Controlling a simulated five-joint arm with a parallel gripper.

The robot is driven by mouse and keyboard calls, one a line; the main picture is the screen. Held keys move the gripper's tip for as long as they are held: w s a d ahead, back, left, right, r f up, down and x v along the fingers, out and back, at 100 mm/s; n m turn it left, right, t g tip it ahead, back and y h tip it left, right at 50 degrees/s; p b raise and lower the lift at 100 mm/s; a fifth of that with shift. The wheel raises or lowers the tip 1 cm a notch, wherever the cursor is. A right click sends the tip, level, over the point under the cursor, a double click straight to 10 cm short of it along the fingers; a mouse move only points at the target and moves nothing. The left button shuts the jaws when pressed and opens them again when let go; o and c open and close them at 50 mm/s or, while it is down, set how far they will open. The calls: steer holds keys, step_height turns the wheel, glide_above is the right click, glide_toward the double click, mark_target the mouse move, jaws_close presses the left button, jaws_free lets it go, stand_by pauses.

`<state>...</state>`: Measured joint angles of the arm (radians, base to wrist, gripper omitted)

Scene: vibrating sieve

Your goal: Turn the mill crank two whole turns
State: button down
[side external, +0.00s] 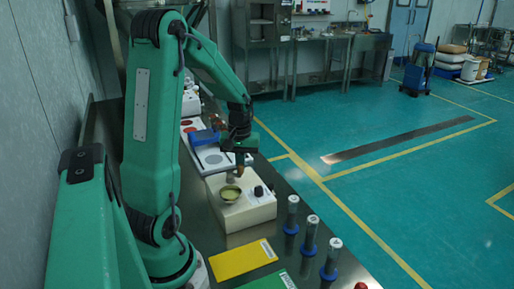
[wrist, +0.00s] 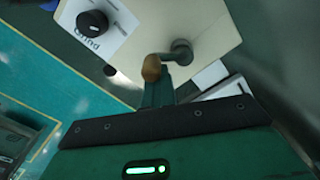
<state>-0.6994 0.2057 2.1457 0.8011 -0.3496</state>
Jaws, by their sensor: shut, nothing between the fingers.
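A black knob (wrist: 91,23) sits on a white label reading "Grind". My gripper (side external: 240,157) is above the back of the mill. In the wrist view my gripper (wrist: 158,92) is shut, its narrow fingers ending close to the wooden handle. I cannot tell whether they touch it.
Several grey cylinders with blue bases (side external: 309,237) stand at the front right of the bench. A yellow card (side external: 243,259) and a green card (side external: 268,281) lie in front of the mill. A blue object (side external: 202,137) is behind it on a pale plate.

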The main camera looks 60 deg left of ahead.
steer(key=shift+w, duration=0.1)
steer(key=shift+r, duration=0.1)
stand_by(0.3)
steer(key=shift+s+d, duration=0.55)
steer(key=shift+d, duration=0.2)
steer(key=shift+s+d, duration=0.55)
steer(key=shift+d, duration=0.15)
steer(key=shift+s, duration=0.1)
steer(key=shift+s+a, duration=0.3)
steer(key=shift+s, duration=0.65)
steer(key=shift+s+a, duration=0.3)
steer(key=shift+s, duration=0.6)
steer(key=shift+a, duration=0.1)
